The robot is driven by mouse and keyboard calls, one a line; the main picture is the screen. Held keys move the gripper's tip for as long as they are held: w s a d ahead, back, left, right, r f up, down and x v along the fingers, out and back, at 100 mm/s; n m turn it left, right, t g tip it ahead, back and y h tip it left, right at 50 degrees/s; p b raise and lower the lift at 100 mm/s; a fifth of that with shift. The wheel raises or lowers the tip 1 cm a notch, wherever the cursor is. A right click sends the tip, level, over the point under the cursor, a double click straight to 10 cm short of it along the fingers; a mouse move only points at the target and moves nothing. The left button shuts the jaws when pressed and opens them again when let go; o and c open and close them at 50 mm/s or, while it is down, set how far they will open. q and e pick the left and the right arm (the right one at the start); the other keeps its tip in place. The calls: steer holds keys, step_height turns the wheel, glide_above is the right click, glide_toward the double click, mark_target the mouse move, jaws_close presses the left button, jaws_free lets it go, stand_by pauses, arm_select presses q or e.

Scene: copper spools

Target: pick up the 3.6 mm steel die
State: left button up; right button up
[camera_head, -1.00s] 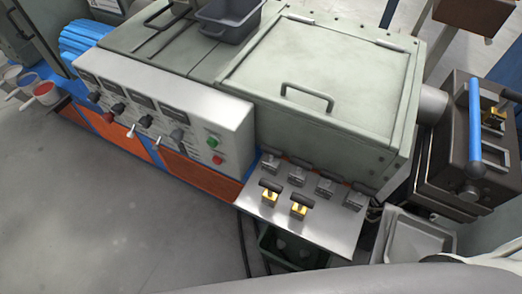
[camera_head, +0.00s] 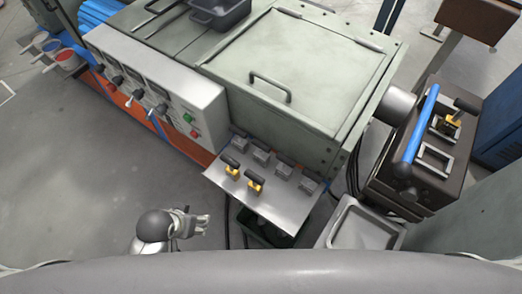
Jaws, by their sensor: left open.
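A steel shelf (camera_head: 275,208) juts from the front of the grey-green machine. Two yellow dies with dark handles, a left one (camera_head: 232,169) and a right one (camera_head: 254,184), stand near its front edge. Behind them is a row of several grey blocks (camera_head: 284,169) with dark handles. Another yellow piece with a dark handle (camera_head: 451,120) sits in the dark box at the right. Size markings are too small to read, so I cannot tell which die is 3.6 mm. My left gripper (camera_head: 204,222) is open and empty, left of and apart from the shelf. My right gripper is not in view.
The dark box (camera_head: 409,192) with a blue bar (camera_head: 422,122) stands right of the machine. A grey tray (camera_head: 365,228) and a dark green bin (camera_head: 250,224) are near the shelf. The machine's control panel (camera_head: 160,85) has knobs and buttons.

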mark_target(260, 145)
arm_select(q)
steer(key=w+d+r+m+t+h, duration=0.1)
steer(key=w+d+r+t+h, duration=0.1)
steer(key=w+d+r, duration=0.2)
steer(key=w+d+r+m+t+h+p, duration=0.1)
steer(key=w+d+r+m+t+h, duration=0.1)
steer(key=w+d+r, duration=0.2)
steer(key=w+d+r+m+t+h, duration=0.1)
steer(key=w+d+r+t+h, duration=0.1)
steer(key=w+d, duration=0.5)
steer(key=shift+w+d+r+m+h+p, duration=0.2)
steer(key=shift+d+r+m+h+p, duration=0.15)
steer(key=shift+d+r, duration=0.55)
steer(key=shift+x, duration=0.75)
steer(key=p+x, duration=0.1)
steer(key=x, duration=0.3)
steer(key=shift+d, duration=0.1)
steer(key=shift+w+d+f, duration=0.15)
steer(key=shift+w+f, duration=0.05)
steer(key=shift+f, duration=0.05)
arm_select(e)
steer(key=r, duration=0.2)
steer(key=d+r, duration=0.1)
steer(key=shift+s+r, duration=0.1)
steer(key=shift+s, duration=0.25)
